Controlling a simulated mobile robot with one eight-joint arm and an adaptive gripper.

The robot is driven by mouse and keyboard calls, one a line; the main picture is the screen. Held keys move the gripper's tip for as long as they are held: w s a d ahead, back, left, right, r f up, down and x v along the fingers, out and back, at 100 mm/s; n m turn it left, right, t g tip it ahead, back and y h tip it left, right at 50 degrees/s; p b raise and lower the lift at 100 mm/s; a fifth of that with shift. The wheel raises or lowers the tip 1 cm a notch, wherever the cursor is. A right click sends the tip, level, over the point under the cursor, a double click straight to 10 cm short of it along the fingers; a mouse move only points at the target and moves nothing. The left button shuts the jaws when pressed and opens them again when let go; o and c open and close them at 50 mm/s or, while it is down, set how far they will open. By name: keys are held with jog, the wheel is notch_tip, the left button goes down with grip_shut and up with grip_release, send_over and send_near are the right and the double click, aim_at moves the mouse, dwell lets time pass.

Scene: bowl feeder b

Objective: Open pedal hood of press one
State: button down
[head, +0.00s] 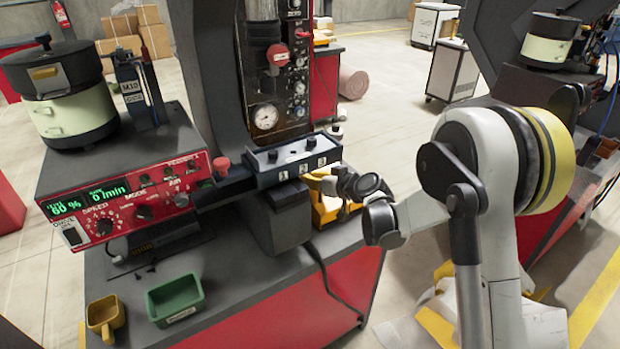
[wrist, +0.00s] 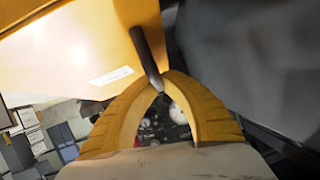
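Press one (head: 215,70) is the dark grey press in the middle of the head view, with a three-button panel (head: 295,160). A yellow part (head: 325,208) shows behind its front, partly hidden; I cannot tell there whether it is hood or finger. In the wrist view a large yellow panel with a white label, which looks like the pedal hood (wrist: 70,45), fills the upper left. A dark bar handle (wrist: 146,45) comes down from it. My gripper (wrist: 161,82) has its yellow fingertips closed together around the lower end of this bar.
The red-fronted feeder controller (head: 130,195) with a bowl stands left. A green bin (head: 176,298) and a yellow bin (head: 105,316) sit on the bench. A black cable (head: 325,270) hangs at the bench's side. Another press stands right, behind my arm. A grey surface (wrist: 245,60) is close beside the fingers.

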jog(key=shift+r, duration=0.1)
dwell(0.3)
jog(key=shift+w+d+r, duration=0.2)
jog(key=shift+d+r, duration=0.15)
jog(key=w+d+r+m, duration=0.1)
jog(key=w+d+r+m+y+p, duration=0.1)
jog(key=d+r, duration=0.1)
jog(key=w+d+r+m+y, duration=0.1)
jog(key=d, duration=0.1)
jog(key=shift+w+d+r+g, duration=0.2)
jog(key=shift+w+g, duration=0.1)
jog(key=shift+g, duration=0.1)
jog(key=w+d+f+m, duration=0.2)
jog(key=w+d, duration=0.3)
jog(key=d, duration=0.3)
jog(key=w+d+f+m+y, duration=0.1)
jog(key=w+d+f+m, duration=0.1)
jog(key=w+d, duration=0.4)
jog(key=shift+w+d+m+g, duration=0.2)
jog(key=shift+d+m+g, duration=0.2)
jog(key=shift+d+m, duration=0.75)
jog(key=shift+d+n, duration=0.2)
jog(key=shift+n, duration=0.05)
